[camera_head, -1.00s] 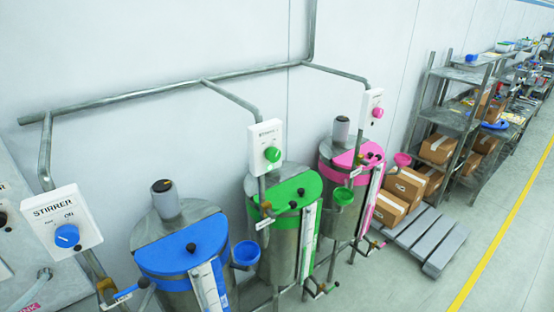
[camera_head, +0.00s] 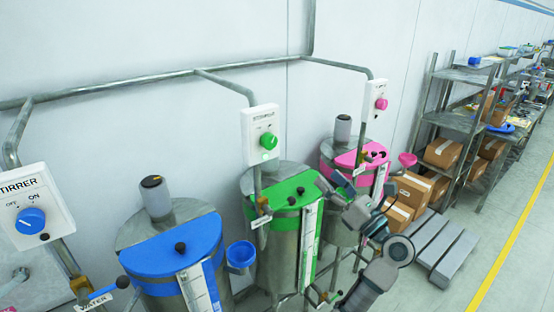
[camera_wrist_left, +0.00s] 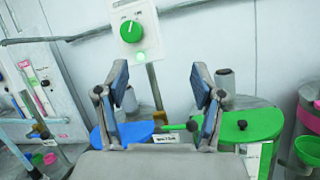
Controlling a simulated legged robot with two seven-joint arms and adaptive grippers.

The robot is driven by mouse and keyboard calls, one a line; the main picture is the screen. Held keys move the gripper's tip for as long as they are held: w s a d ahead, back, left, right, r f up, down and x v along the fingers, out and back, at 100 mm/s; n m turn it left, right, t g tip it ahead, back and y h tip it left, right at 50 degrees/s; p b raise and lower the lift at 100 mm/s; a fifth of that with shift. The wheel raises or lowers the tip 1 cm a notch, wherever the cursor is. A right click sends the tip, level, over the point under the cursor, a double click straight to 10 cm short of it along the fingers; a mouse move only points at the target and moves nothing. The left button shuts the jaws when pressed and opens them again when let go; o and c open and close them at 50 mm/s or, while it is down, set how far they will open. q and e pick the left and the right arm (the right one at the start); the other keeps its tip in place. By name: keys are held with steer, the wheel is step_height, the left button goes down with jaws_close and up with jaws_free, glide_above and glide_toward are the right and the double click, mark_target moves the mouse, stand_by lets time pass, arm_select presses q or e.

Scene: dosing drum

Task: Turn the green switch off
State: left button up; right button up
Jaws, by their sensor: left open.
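The green switch is a round green knob (camera_head: 268,141) on a white wall box (camera_head: 258,122) above the green-lidded drum (camera_head: 290,190). In the left wrist view the green knob (camera_wrist_left: 130,31) shows near the top, with a bright green light (camera_wrist_left: 140,56) lit below it. My left gripper (camera_head: 336,184) is in front of the drums, to the right of and below the green switch in the head view. In the left wrist view its two fingers (camera_wrist_left: 158,80) are spread apart with nothing between them, and the switch is beyond and above them. My right gripper is not in view.
A blue switch (camera_head: 30,221) and a pink switch (camera_head: 381,104) sit on similar boxes either side. Blue-lidded (camera_head: 170,250) and pink-lidded drums flank the green one. Metal pipes (camera_head: 150,82) run along the wall. Boxes, a grey pallet (camera_head: 450,255) and shelves (camera_head: 455,122) stand at right.

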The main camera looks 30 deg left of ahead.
mark_target(272, 143)
arm_select(q)
steer(key=s+d+r+n+h+b, duration=0.1)
steer(key=s+r+n+h, duration=0.4)
steer(key=s+r, duration=0.25)
steer(key=x, duration=1)
steer(key=p+x, duration=0.1)
steer(key=x, duration=0.5)
steer(key=shift+s+f, duration=0.25)
steer(key=shift+f, duration=0.15)
steer(key=shift+w+a, duration=0.25)
steer(key=shift+a, duration=0.45)
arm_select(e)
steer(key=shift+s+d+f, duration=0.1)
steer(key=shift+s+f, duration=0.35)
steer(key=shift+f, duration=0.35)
arm_select(q)
steer(key=c, duration=1.1)
steer(key=shift+c, duration=0.2)
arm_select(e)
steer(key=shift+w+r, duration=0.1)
